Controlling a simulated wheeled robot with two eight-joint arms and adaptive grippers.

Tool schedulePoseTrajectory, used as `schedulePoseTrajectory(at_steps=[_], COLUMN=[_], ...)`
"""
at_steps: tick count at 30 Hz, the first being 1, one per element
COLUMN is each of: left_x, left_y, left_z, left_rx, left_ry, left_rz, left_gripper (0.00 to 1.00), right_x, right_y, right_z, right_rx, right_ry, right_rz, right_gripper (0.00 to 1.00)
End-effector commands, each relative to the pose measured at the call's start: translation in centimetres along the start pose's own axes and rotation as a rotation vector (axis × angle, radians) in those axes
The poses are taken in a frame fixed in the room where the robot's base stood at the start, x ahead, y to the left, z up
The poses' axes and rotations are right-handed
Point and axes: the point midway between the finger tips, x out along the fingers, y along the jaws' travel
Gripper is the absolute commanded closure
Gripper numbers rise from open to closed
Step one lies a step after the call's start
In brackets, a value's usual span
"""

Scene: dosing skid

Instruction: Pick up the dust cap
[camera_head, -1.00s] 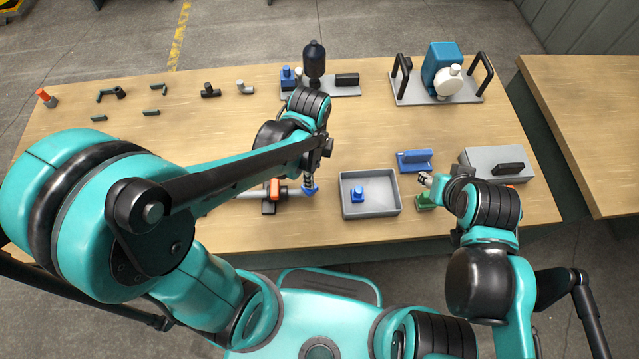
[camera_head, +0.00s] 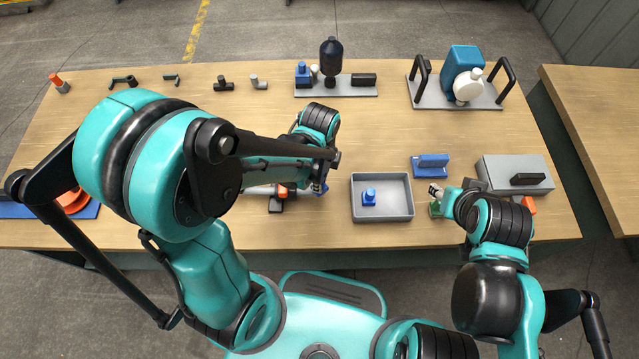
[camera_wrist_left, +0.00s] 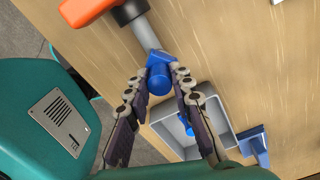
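A blue cap-like piece (camera_wrist_left: 158,76), which I take for the dust cap, sits at the end of a grey pipe (camera_wrist_left: 144,32) in the left wrist view. In the head view my left arm mostly hides this piece, and only a bit of blue shows by the gripper. My left gripper (camera_wrist_left: 159,73) is open, with one finger on each side of the blue piece; contact is not clear. It also shows in the head view (camera_head: 320,187).
A grey tray (camera_head: 410,198) holding a blue part (camera_head: 369,197) stands right of the left gripper. A blue block (camera_head: 431,165) and a grey box (camera_head: 535,168) are farther right. An orange part (camera_wrist_left: 86,10) is on the pipe. The table middle is mostly clear.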

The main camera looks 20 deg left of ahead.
Motion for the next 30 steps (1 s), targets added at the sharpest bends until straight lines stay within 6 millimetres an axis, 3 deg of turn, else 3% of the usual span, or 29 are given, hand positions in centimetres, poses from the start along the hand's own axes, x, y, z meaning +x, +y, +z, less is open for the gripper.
schedulePoseTrajectory(at_steps=[14, 23, 30], left_x=[-0.4, -4.9, -7.9], left_y=[0.0, 0.1, 2.7], left_z=[0.0, -0.1, -5.3], left_rx=[0.0, 0.0, 0.009], left_ry=[0.0, 0.0, 0.0], left_rz=[0.0, 0.0, 0.0], left_gripper=[0.99, 0.99, 0.99], right_x=[-0.2, -2.2, -3.6], right_y=[0.0, 0.0, 0.0], right_z=[-0.1, -1.6, -2.6], right_rx=[0.0, 0.0, 0.0], right_ry=[0.0, 0.0, 0.0], right_rz=[0.0, 0.0, 0.0], right_gripper=[0.6, 0.6, 0.6])
